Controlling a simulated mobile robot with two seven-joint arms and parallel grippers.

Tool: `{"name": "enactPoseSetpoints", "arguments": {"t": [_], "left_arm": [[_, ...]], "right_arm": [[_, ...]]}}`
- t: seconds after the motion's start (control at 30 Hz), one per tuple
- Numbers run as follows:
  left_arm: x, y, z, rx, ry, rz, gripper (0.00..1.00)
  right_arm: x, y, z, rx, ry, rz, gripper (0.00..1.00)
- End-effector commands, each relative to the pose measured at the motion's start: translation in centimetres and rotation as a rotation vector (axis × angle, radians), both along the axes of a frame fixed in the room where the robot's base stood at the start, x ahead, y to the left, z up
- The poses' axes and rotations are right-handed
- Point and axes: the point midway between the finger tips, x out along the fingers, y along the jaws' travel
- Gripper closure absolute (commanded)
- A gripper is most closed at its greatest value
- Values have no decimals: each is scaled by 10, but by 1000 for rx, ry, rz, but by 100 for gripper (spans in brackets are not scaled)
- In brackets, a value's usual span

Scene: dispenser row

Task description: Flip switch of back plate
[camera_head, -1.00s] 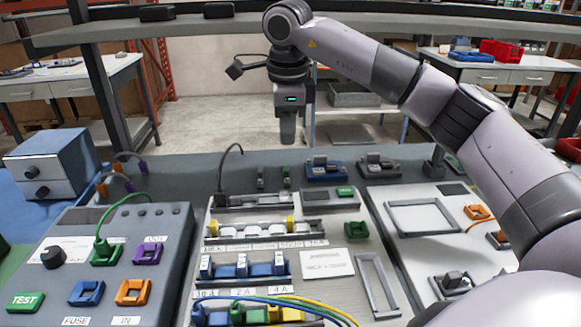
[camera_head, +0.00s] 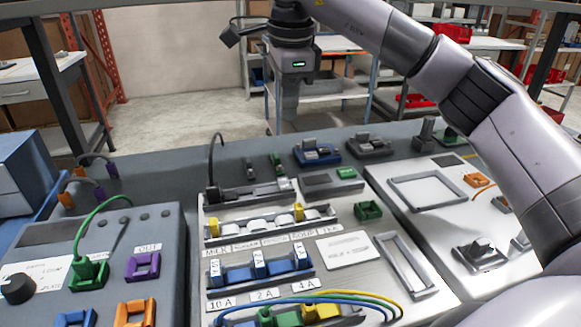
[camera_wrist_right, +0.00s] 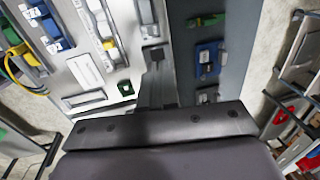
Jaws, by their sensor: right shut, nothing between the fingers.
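My right gripper (camera_head: 290,110) is shut and empty, pointing down above the back of the bench in the head view. In the right wrist view its fingers (camera_wrist_right: 156,80) are together, with the panel beyond them. The middle panel (camera_head: 340,290) holds a long rail of white rockers with yellow ends (camera_head: 268,223), and behind it a grey bar unit (camera_head: 250,190) with a black cable. Which part is the back plate, and its switch position, I cannot tell. No contact between gripper and panel shows. My left gripper is out of view.
Blue (camera_head: 317,153) and grey (camera_head: 369,146) small units stand at the bench's back. Blue fuse holders (camera_head: 258,268) and looping blue and yellow cables lie nearer. A left console (camera_head: 160,225) with a green cable and a right panel (camera_head: 428,192) flank the middle.

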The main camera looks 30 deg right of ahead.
Motion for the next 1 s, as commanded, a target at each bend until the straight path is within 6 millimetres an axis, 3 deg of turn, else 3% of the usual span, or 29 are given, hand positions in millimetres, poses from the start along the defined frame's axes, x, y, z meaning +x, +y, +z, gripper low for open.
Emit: {"name": "enactPoseSetpoints", "arguments": {"t": [0.63,0.77,1.0], "left_arm": [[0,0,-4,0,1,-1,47],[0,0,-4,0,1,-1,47],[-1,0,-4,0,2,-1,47]], "right_arm": [[0,3,-3,-1,1,18,100],[2,2,-18,-2,3,18,100],[9,0,-67,-2,6,17,100]]}}
